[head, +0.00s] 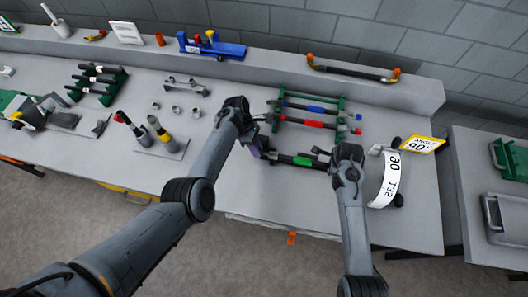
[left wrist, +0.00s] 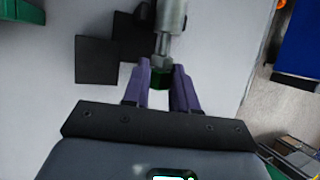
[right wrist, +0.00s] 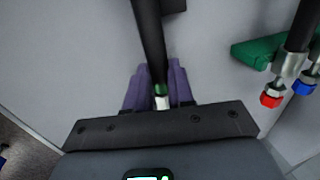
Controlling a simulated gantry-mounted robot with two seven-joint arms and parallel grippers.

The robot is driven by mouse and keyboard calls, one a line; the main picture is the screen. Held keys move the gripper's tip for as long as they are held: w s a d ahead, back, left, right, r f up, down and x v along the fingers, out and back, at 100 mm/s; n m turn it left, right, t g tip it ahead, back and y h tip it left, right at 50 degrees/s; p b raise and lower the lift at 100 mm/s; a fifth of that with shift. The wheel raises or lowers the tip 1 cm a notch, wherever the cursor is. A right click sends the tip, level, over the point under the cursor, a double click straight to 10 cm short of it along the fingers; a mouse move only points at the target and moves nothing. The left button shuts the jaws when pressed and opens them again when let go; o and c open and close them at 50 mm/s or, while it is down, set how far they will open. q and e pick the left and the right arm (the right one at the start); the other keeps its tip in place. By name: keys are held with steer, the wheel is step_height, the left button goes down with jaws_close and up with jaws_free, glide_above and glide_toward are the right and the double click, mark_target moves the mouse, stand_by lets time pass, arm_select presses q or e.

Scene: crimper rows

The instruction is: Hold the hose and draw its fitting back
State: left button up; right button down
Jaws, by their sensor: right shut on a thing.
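The black hose with a green band (head: 302,161) lies level near the table's front, between my two grippers. My right gripper (head: 328,156) is shut on this hose near one end. In the right wrist view the black hose (right wrist: 150,40) runs between the purple fingers, with a green ring and metal end (right wrist: 162,103) close to the palm. My left gripper (head: 256,148) is at the hose's other end. In the left wrist view its open fingers stand either side of the metal fitting (left wrist: 168,45) and its green nut (left wrist: 161,73), with narrow gaps.
A green rack (head: 280,106) behind holds a blue-banded and a red-banded hose. A white curved gauge (head: 386,182) and yellow sign (head: 423,144) stand at the right. Two upright-handled tools (head: 160,133) are at the left. A ledge (head: 280,70) runs along the back.

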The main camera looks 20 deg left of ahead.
arm_select(q)
steer(key=o, duration=0.5)
steer(key=shift+a, duration=0.1)
steer(key=v, duration=1.2)
arm_select(e)
steer(key=c, duration=0.9)
jaws_free()
